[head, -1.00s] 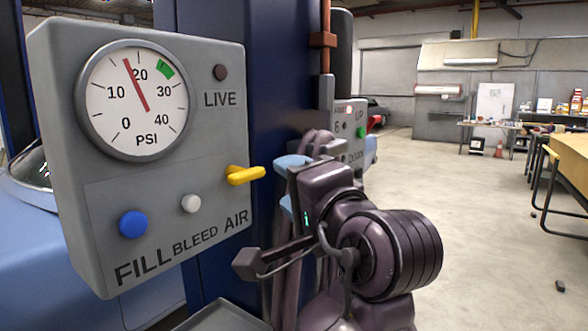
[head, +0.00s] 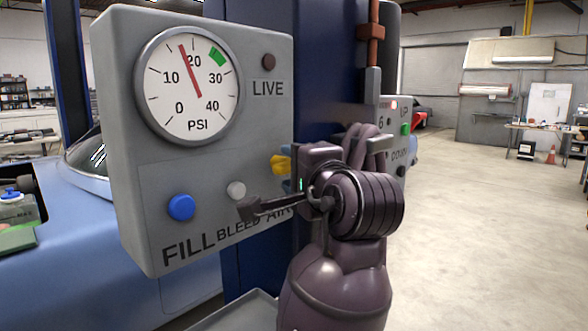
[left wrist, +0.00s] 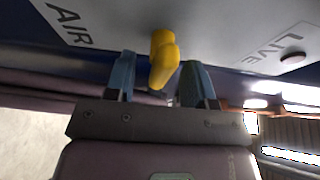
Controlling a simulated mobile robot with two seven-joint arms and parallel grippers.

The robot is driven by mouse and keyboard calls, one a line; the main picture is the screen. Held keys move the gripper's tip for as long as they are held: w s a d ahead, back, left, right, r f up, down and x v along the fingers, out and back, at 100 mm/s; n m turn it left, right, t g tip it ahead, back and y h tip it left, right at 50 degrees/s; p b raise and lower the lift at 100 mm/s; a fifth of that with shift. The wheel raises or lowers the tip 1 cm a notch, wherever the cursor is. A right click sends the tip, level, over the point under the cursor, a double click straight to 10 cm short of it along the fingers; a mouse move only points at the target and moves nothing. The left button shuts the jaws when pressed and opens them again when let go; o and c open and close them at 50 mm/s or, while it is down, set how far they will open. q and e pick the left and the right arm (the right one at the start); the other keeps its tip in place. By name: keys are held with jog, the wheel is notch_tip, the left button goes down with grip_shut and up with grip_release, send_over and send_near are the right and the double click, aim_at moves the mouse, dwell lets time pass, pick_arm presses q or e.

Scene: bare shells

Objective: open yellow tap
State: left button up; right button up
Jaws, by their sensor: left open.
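The yellow tap (head: 279,164) is a small lever on the grey panel (head: 130,215), above the word AIR. In the head view my left gripper (head: 285,170) is at the tap and hides part of it and of the lettering. In the left wrist view the yellow tap (left wrist: 163,60) shows between the two blue fingers of my left gripper (left wrist: 158,68), with a gap on each side. The gripper is open, and I see no contact. My right gripper is not in view.
The panel also carries a PSI gauge (head: 188,85) with its needle just below 20, a blue FILL button (head: 181,207), a grey BLEED button (head: 236,190) and a dark LIVE lamp (head: 268,62). A blue column (head: 335,60) stands behind. The floor (head: 480,230) at right is clear.

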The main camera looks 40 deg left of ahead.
pick_arm(q)
jog(key=shift+w+a, duration=0.25)
jog(key=shift+a, duration=0.3)
